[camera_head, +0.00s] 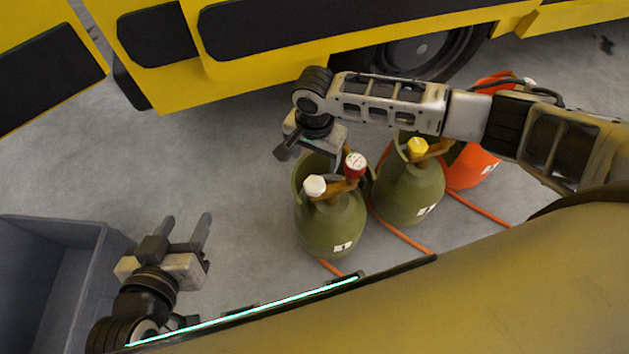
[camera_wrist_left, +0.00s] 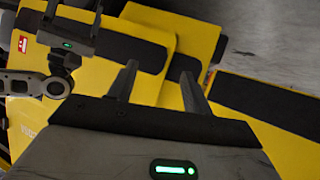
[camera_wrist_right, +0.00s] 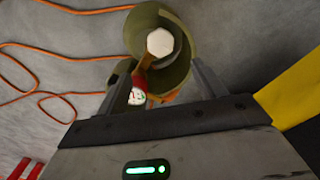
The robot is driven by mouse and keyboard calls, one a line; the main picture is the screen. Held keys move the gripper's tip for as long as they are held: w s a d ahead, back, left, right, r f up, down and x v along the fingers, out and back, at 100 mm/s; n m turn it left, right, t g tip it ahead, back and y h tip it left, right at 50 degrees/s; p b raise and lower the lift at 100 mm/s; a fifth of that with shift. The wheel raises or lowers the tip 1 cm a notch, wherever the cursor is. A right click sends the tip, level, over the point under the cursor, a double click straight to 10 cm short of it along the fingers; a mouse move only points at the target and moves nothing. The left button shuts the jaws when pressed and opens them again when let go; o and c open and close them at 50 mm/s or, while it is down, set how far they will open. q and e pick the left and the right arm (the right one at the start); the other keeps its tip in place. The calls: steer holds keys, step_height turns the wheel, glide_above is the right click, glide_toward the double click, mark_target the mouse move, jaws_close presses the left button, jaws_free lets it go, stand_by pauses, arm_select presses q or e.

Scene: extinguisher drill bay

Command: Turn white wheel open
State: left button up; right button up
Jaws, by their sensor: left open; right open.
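The white wheel (camera_head: 314,186) sits on top of the nearest green cylinder (camera_head: 331,228), to the left of a red gauge (camera_head: 356,165). In the right wrist view the white wheel (camera_wrist_right: 160,42) shows beyond my fingertips, with the red gauge (camera_wrist_right: 144,88) nearer. My right gripper (camera_head: 281,154) is open and empty, just behind and left of the cylinder's top, apart from the wheel. My left gripper (camera_head: 188,226) is open and empty over the floor, left of the cylinder. In the left wrist view its two fingers (camera_wrist_left: 157,85) point toward the yellow vehicle.
A second green cylinder with a yellow wheel (camera_head: 418,147) and an orange cylinder (camera_head: 472,166) stand to the right. Orange hoses (camera_head: 405,235) lie on the floor. A yellow vehicle (camera_head: 280,60) spans the back. A grey bin (camera_head: 102,262) is at left.

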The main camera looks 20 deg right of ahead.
mark_target(314, 184)
step_height(314, 184, down, 8)
steer(key=shift+b, duration=1.2)
step_height(314, 184, down, 3)
steer(key=shift+f+b, duration=0.1)
steer(key=shift+b, duration=0.45)
steer(key=shift+f, duration=0.2)
arm_select(q)
steer(key=shift+g, duration=0.3)
steer(key=f, duration=0.2)
steer(key=d+f, duration=0.1)
steer(key=f, duration=0.1)
steer(key=shift+w+f, duration=0.15)
steer(key=shift+f, duration=0.25)
steer(key=shift+r, duration=0.15)
arm_select(e)
steer(key=c, duration=1)
